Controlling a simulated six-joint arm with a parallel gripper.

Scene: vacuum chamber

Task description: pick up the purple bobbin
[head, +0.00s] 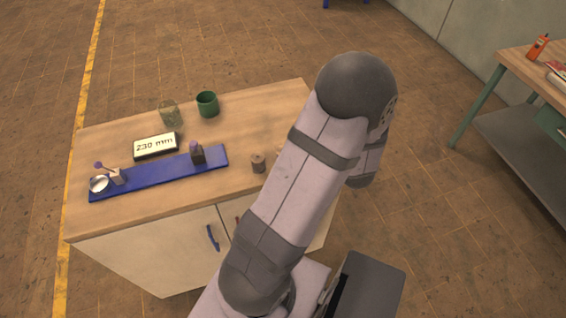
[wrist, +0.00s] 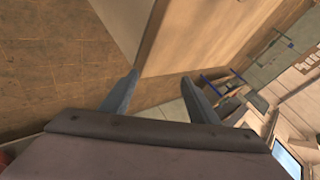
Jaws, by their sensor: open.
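In the head view my arm hides the gripper and the right part of the cabinet top.
A blue board (head: 160,175) on the cabinet top (head: 240,110) carries a purple-topped dark block (head: 197,155), a small block (head: 117,177) and a silvery round piece (head: 98,184). Behind stand a "230 mm" sign (head: 156,146), a clear glass (head: 169,113) and a green cup (head: 207,104).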

